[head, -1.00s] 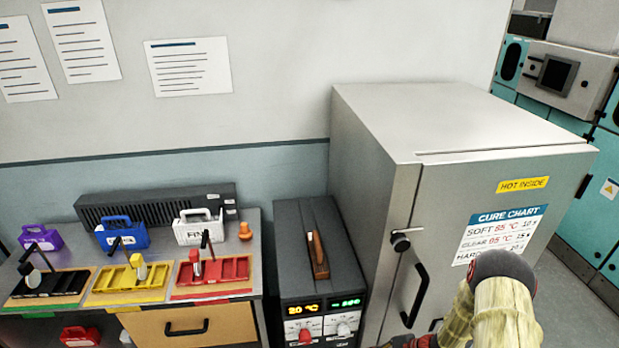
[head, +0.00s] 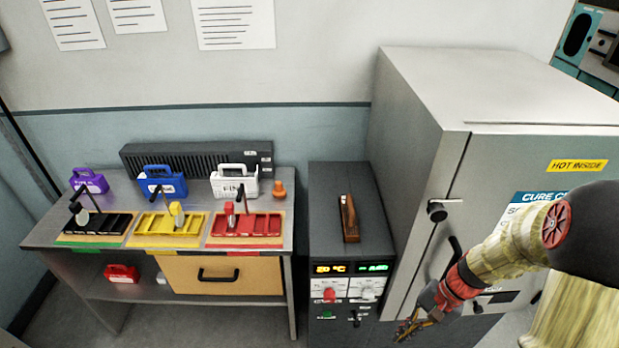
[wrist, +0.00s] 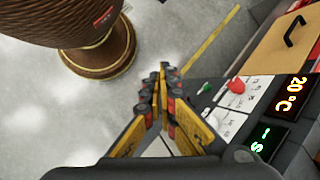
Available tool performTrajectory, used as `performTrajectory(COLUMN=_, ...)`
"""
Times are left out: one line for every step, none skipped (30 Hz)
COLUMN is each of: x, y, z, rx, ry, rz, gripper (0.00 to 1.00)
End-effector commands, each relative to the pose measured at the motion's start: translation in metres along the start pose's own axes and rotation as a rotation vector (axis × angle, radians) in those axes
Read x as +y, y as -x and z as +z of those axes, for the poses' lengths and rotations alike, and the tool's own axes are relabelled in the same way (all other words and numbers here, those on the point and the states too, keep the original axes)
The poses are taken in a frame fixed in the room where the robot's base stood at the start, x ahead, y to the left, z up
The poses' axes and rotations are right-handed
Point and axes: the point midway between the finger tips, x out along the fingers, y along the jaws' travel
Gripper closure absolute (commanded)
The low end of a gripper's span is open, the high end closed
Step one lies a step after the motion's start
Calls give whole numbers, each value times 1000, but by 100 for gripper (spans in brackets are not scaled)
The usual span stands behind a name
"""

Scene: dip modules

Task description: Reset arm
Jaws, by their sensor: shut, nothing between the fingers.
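My gripper (head: 408,329) hangs low in the head view, in front of the steel oven (head: 446,150) and to the right of the dark control unit (head: 330,240). In the wrist view my gripper (wrist: 164,75) has its fingers together with nothing between them. My arm comes in from the right edge of the head view and covers part of the oven's cure chart. The control unit's display reads 20 °C, and its red knob (wrist: 236,86) also shows in the wrist view.
A bench (head: 58,226) on the left carries black, yellow and red trays, with purple, blue and white cases behind. A red case (head: 122,273) sits on its lower shelf. A wooden-handled item (head: 349,218) lies on the control unit. Bare floor shows in front.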

Motion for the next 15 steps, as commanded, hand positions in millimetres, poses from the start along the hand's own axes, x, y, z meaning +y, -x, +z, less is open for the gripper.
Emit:
performTrajectory(x=-3, y=16, z=11, rx=37, ry=53, rz=33, gripper=100)
performTrajectory(x=-3, y=24, z=17, rx=57, ry=83, rz=54, gripper=100)
performTrajectory(x=-4, y=35, z=26, rx=85, ry=122, rz=82, gripper=100)
performTrajectory(x=-4, y=43, z=32, rx=107, ry=150, rz=101, gripper=100)
performTrajectory(x=-4, y=51, z=38, rx=129, ry=180, rz=121, gripper=100)
performTrajectory(x=-4, y=61, z=46, rx=160, ry=218, rz=145, gripper=100)
performTrajectory(x=-4, y=68, z=52, rx=184, ry=246, rz=163, gripper=100)
performTrajectory(x=-5, y=75, z=58, rx=208, ry=274, rz=180, gripper=100)
performTrajectory(x=-5, y=85, z=65, rx=242, ry=311, rz=202, gripper=100)
performTrajectory(x=-6, y=92, z=71, rx=268, ry=340, rz=216, gripper=100)
performTrajectory(x=-6, y=98, z=77, rx=294, ry=367, rz=230, gripper=100)
performTrajectory(x=-7, y=107, z=84, rx=330, ry=404, rz=247, gripper=100)
performTrajectory(x=-7, y=114, z=90, rx=358, ry=431, rz=259, gripper=100)
performTrajectory(x=-8, y=119, z=96, rx=385, ry=459, rz=270, gripper=100)
performTrajectory(x=-9, y=128, z=103, rx=423, ry=495, rz=281, gripper=100)
